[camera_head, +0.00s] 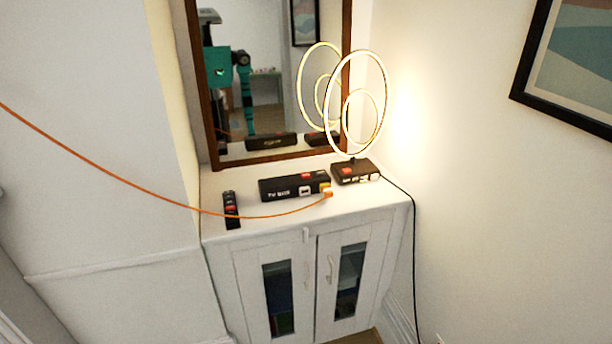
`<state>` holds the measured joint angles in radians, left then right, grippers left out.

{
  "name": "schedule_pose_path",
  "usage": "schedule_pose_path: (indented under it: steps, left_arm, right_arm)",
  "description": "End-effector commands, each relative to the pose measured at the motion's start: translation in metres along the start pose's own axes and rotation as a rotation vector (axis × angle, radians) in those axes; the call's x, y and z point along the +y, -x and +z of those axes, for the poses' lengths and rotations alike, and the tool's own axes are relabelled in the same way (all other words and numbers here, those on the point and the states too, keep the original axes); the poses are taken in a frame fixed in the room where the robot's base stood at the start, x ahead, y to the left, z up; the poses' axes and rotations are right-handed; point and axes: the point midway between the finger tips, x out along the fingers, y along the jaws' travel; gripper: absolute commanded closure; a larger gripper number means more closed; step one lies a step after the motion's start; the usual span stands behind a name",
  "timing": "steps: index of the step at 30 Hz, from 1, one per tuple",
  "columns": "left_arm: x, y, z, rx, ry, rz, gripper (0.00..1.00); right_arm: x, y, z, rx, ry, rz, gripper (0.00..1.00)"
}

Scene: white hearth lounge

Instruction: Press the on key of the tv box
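The tv box (280,189) is a black box with white "TV BOX" lettering. It stands on top of the white cabinet, in front of the mirror. It has a red part on top, a white key-like part on its front and a yellow part at its right end; I cannot read which is the on key. An orange cable (120,178) comes in from the left and ends in a plug (327,193) at the box's right end. Neither of my grippers is in the view.
A black remote (231,210) lies left of the box. A lit ring lamp (357,105) on a dark base (354,172) stands close to its right. The mirror (260,80) is behind; the white cabinet (218,240) has glass doors. A picture frame (540,50) hangs at right.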

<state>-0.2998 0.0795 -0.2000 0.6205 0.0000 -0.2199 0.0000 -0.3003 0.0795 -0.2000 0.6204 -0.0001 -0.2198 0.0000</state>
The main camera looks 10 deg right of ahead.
Motion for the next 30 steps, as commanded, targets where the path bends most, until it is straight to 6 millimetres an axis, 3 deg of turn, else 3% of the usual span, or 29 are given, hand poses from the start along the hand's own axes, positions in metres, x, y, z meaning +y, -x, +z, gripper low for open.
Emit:
schedule_pose_path:
  steps: [4, 30]
  left_arm:
    - [0.0001, 0.0, 0.0002, 0.0, 0.0, 0.0, 0.6]
    - [0.0, 0.0, 0.0006, -0.001, 0.0, 0.0, 0.6]
  right_arm:
    - [-0.0001, 0.0, 0.0001, 0.0, 0.0, 0.0, 1.0]
    - [0.0, 0.0, 0.0002, -0.001, 0.0, 0.0, 1.0]
